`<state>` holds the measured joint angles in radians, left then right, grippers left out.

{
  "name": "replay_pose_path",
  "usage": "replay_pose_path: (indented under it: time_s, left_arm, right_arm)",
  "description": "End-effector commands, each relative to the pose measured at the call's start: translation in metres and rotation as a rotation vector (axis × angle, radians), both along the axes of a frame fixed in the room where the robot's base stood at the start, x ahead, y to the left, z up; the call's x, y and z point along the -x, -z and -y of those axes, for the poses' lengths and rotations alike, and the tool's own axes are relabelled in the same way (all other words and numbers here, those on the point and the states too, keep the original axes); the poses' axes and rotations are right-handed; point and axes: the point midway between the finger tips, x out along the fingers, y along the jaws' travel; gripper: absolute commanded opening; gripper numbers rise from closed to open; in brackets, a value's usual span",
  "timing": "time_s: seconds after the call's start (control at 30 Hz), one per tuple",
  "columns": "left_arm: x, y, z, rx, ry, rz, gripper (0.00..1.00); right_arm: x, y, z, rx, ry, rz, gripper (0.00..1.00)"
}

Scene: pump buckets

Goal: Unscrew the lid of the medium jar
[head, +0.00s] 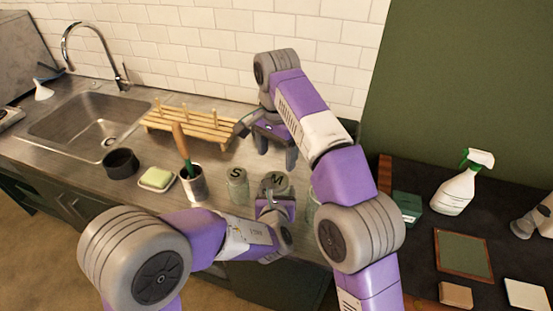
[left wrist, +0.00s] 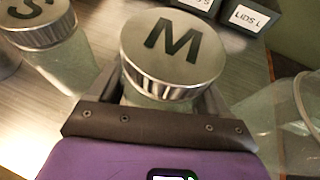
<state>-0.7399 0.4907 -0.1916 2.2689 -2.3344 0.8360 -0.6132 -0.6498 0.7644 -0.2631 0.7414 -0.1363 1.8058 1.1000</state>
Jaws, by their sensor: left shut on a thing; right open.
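The medium jar is glass with a metal lid (head: 273,182) marked M, seated on its top; the lid also shows in the left wrist view (left wrist: 174,50). My left gripper (head: 270,200) is shut around the jar's glass body (left wrist: 150,101), just below the lid. The jar stands upright on the counter. My right gripper (head: 277,150) is open and empty, pointing down behind the jar and apart from the lid.
The small jar (head: 237,187), lid marked S, stands left of the medium jar. Another glass jar (left wrist: 300,110) stands close on the right. A toothed wooden rack (head: 190,123), utensil cup (head: 195,185) and soap dish (head: 156,180) are further left. Lid boxes (left wrist: 241,14) stand behind.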

Motion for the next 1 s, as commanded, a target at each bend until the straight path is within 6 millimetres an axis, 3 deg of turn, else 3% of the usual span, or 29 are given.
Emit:
replay_pose_path:
  time_s: [0.6, 0.8, 1.0]
  left_arm:
    - [0.0, 0.0, 0.0, 0.0, 0.0, 0.0, 0.0]
    - [0.0, -0.0001, 0.0, 0.0, 0.0, 0.0, 0.0]
    - [0.0, -0.0001, 0.0, 0.0, 0.0, 0.0, 0.0]
  right_arm:
    - [-0.0001, -0.003, -0.0002, 0.003, 1.221, 0.001, 0.78]
    - [0.0003, -0.004, -0.0005, 0.003, 1.488, 0.0, 0.78]
    - [0.0001, -0.0033, -0.0003, 0.003, 1.595, 0.0, 0.78]
